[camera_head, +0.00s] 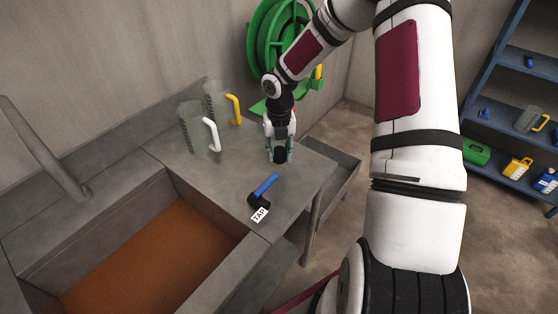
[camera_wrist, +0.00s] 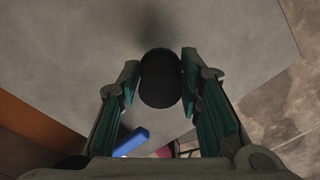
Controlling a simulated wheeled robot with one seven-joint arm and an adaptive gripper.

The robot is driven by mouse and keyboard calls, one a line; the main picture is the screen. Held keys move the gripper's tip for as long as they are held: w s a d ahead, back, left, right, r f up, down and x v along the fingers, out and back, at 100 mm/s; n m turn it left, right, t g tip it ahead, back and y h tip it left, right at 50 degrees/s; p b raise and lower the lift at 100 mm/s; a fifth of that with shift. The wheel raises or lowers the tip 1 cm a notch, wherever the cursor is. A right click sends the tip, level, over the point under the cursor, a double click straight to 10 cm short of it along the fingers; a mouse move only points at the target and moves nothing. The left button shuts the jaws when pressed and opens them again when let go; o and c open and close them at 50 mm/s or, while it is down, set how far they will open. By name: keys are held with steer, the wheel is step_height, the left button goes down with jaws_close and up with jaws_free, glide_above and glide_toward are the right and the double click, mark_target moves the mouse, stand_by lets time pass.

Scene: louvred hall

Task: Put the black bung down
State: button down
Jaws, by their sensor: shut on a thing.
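The black bung (camera_head: 279,156) is at the tips of my gripper (camera_head: 279,150), above the right part of the grey worktop (camera_head: 235,165). In the wrist view the bung (camera_wrist: 160,80) sits between the two fingers (camera_wrist: 160,88), dark and rounded. The fingers are shut on it. A dark shadow lies beside it on the worktop in the wrist view. I cannot tell whether the bung touches the surface.
Two clear jugs, one with a white handle (camera_head: 199,130) and one with a yellow handle (camera_head: 219,103), stand left of my gripper. A blue-handled tool (camera_head: 264,187) with a tag (camera_head: 260,214) lies in front. The sink basin (camera_head: 150,262) holds brown liquid. Worktop around the gripper is clear.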

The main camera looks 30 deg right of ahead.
mark_target(280, 161)
steer(key=shift+f, duration=1.85)
steer(key=shift+f, duration=0.1)
steer(key=c, duration=1.1)
jaws_free()
